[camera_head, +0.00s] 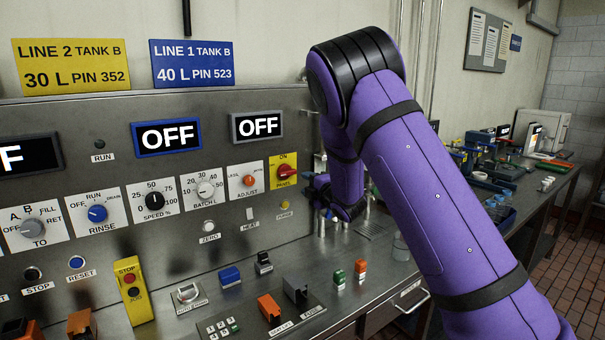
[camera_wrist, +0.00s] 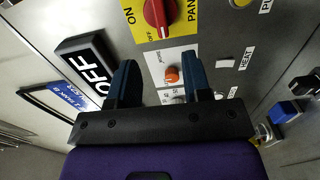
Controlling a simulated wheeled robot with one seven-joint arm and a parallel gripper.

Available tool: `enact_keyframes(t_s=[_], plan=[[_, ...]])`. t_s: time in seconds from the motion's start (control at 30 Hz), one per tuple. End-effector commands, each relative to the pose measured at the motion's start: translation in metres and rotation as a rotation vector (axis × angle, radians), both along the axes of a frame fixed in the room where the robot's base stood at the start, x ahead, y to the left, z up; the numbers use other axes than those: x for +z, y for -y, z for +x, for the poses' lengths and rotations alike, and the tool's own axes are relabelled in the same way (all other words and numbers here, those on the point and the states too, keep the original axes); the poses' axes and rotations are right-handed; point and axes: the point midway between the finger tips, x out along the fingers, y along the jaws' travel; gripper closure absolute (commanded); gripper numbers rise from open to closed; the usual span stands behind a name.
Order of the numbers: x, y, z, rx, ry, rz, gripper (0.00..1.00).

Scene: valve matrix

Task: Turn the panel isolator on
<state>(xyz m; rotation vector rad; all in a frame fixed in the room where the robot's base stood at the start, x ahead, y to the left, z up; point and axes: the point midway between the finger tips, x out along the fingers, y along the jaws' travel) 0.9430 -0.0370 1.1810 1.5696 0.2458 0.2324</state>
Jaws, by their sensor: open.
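The panel isolator is a red rotary knob (camera_head: 287,171) on a yellow plate marked ON at its top, at the right end of the steel panel. In the wrist view the red knob (camera_wrist: 158,13) is at the top edge, partly cut off, ahead of the fingers. My gripper (camera_head: 319,186) is just right of the yellow plate, partly hidden by my arm. In the wrist view my gripper (camera_wrist: 162,75) has its two blue fingers apart and empty, with the knob beyond them, untouched.
The ADJUST dial (camera_head: 249,181) is left of the isolator, and a yellow lamp (camera_head: 284,205) is below it. The blue-framed display (camera_head: 166,137) and the grey-framed display (camera_head: 257,126) both read OFF. Green and orange blocks (camera_head: 339,277) stand on the counter below.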

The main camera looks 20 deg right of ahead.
Motion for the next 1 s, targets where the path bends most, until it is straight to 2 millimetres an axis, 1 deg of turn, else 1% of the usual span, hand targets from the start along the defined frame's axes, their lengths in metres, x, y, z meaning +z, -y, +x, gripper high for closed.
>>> enact_keyframes(t_s=[0.17, 0.27, 0.5, 0.7, 0.83, 1.0], plan=[[-0.003, -0.005, 0.008, 0.014, 0.012, -0.015, 0.55], [-0.002, -0.009, 0.020, 0.013, 0.013, -0.013, 0.55], [-0.003, -0.021, 0.060, 0.012, 0.012, -0.013, 0.55], [-0.002, -0.030, 0.088, 0.012, 0.011, -0.012, 0.55], [-0.002, -0.034, 0.099, 0.011, 0.010, -0.012, 0.55], [-0.002, -0.035, 0.104, 0.010, 0.011, -0.010, 0.55]])
